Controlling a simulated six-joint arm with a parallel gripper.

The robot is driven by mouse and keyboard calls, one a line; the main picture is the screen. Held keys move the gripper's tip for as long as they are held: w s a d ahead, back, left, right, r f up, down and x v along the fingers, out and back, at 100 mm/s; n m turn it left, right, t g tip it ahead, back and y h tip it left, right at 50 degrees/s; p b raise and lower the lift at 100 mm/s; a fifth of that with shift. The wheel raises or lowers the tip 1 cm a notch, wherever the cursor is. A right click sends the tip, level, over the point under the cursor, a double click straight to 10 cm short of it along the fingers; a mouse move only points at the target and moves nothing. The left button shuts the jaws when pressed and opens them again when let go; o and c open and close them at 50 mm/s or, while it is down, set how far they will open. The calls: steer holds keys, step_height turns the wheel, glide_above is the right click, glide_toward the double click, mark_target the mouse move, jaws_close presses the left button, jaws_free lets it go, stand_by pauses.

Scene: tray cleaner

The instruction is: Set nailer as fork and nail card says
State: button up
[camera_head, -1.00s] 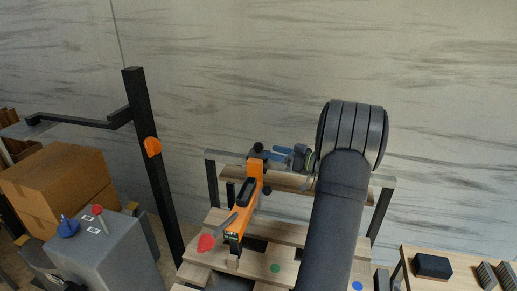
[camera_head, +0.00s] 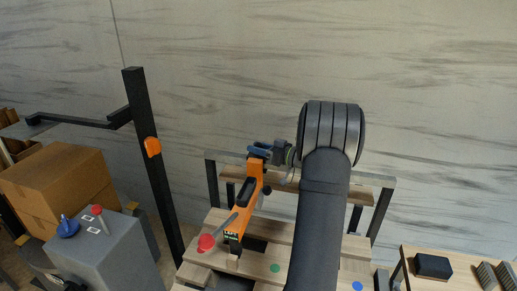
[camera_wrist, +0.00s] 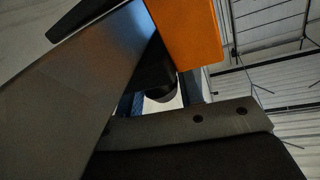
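Contact and finger gap cannot be told. The wrist view shows orange casing (camera_wrist: 185,32) close up, partly behind a grey plate. No fork or nail card can be made out clearly.
A red knob (camera_head: 206,241) sits by the nailer's near end. Green (camera_head: 275,268) and blue (camera_head: 357,286) discs mark the bench. A grey cabinet (camera_head: 110,250) with red and blue knobs, boxes (camera_head: 60,180) and a black post (camera_head: 153,170) stand left. A side table with a black block (camera_head: 432,266) is right.

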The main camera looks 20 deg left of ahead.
jaws_close()
steer(key=a, duration=1.3)
steer(key=shift+r, duration=0.1)
steer(key=o, duration=1)
jaws_free()
steer(key=shift+a, duration=0.1)
steer(key=s+d, duration=0.1)
steer(key=d, duration=0.4)
steer(key=s+d, duration=0.1)
steer(key=d, duration=0.5)
steer(key=s+d, duration=0.1)
steer(key=d, duration=0.5)
steer(key=shift+s+d, duration=0.15)
steer(key=shift+s, duration=0.1)
